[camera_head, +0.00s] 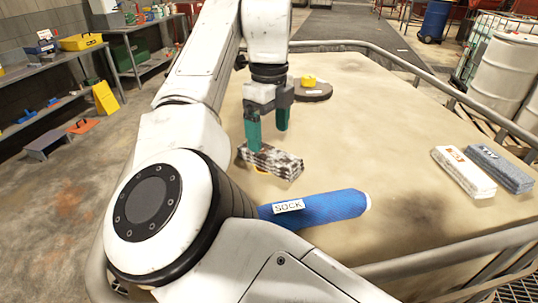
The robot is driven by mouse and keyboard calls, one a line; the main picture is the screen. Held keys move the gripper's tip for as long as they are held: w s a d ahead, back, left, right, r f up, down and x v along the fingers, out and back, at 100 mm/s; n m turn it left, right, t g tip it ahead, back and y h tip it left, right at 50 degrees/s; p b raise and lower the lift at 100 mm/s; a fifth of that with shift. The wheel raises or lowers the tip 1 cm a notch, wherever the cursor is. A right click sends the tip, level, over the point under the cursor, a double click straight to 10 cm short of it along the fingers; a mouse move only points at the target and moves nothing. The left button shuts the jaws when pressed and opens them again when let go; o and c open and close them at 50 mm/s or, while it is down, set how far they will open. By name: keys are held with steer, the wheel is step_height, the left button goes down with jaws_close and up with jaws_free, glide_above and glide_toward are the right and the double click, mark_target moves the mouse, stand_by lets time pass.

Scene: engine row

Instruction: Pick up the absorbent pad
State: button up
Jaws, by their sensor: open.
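A mottled grey-and-white folded pad (272,160) lies on the sandy tabletop (350,130), with a bit of yellow-orange at its lower left edge. My gripper (268,141), with two teal fingers, is open and points down at the pad. The left finger overlaps the pad's far left edge in the picture; I cannot tell whether it touches. Nothing is held between the fingers. A white folded pad (464,172) with an orange label and a grey folded pad (500,167) with a light label lie at the right. I cannot read which label names the absorbent pad.
A blue roll (325,207) labelled "SOCK" lies nearest, partly behind my arm. A dark round disc (312,93) with a yellow piece (308,80) is beyond the gripper. A metal rail (400,64) rings the table. The table's middle right is clear. White drums (501,66) stand beyond.

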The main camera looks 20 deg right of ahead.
mark_target(270, 153)
steer(key=shift+s+f+p, duration=0.1)
steer(key=shift+f+p, duration=0.65)
steer(key=shift+f, duration=1.85)
steer(key=c, duration=1.2)
steer(key=shift+r, duration=0.1)
